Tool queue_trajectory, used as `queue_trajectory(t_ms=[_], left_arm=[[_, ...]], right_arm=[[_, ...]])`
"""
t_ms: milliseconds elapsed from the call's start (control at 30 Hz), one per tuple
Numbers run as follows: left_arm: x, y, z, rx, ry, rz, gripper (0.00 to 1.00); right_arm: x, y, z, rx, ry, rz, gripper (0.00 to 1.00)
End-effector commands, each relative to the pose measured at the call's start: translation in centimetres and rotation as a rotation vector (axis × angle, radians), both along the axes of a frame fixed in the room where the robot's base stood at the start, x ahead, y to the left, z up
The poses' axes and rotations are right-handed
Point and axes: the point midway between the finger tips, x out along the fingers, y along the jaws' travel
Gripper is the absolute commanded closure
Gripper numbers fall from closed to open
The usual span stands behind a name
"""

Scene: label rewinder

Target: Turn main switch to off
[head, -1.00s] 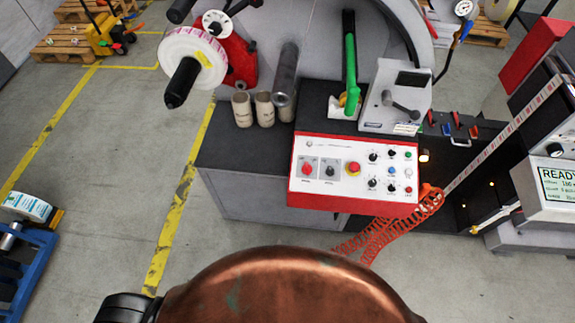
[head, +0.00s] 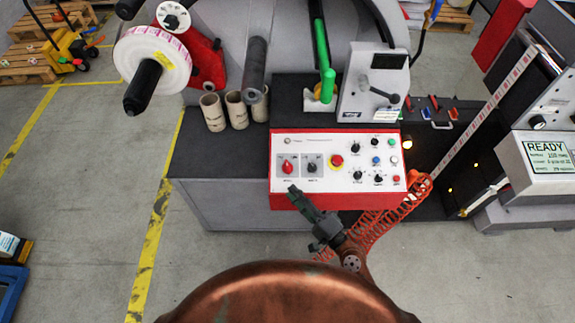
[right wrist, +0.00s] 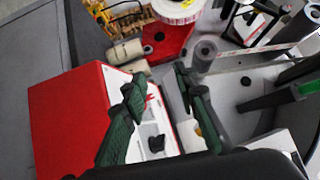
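The white and red control panel (head: 335,168) stands on the machine's front. A red rotary knob (head: 288,168), which looks like the main switch, is at its left end; its label is too small to read. A black rotary knob (head: 312,167) sits beside it. My right gripper (head: 297,195) is at the panel's lower front edge, below these knobs and apart from them. In the right wrist view its green fingers (right wrist: 160,100) are spread and empty, with the panel's white face, a red knob (right wrist: 149,99) and a black knob (right wrist: 157,143) between them. My left gripper is not in view.
A red emergency button (head: 337,160) on a yellow ring and several small knobs are right of the switches. An orange coiled hose (head: 385,222) hangs by the panel's right corner.

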Motion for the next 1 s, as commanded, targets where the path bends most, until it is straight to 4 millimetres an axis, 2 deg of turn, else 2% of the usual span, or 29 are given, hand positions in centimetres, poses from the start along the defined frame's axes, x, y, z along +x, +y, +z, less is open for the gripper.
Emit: queue_trajectory(t_ms=[33,100,200,300,400,500,600,700,867,1000], left_arm=[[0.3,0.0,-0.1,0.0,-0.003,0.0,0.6],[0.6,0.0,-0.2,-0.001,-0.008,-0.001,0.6],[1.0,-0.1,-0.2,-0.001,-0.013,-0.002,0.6],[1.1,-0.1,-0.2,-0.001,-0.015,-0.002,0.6],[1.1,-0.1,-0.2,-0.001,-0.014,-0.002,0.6],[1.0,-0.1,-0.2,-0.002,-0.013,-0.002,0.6],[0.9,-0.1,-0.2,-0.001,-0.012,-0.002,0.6],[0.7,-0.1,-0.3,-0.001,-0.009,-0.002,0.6],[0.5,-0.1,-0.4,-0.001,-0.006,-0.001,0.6],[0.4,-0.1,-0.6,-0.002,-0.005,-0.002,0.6]], right_arm=[[0.4,0.6,1.8,0.112,0.018,-0.001,0.73],[1.1,0.9,3.7,0.282,0.067,-0.012,0.73],[2.7,1.0,5.0,0.541,0.183,-0.041,0.73],[4.4,0.8,4.2,0.789,0.343,-0.092,0.73],[5.8,0.7,2.0,0.994,0.513,-0.163,0.73],[6.4,0.7,-0.3,1.127,0.647,-0.229,0.73],[6.6,0.8,-2.1,1.2,0.733,-0.278,0.73],[6.9,1.0,-2.9,1.232,0.772,-0.3,0.73],[8.8,1.4,-3.0,1.237,0.776,-0.304,0.73],[11.0,1.9,-3.0,1.235,0.775,-0.304,0.73]])
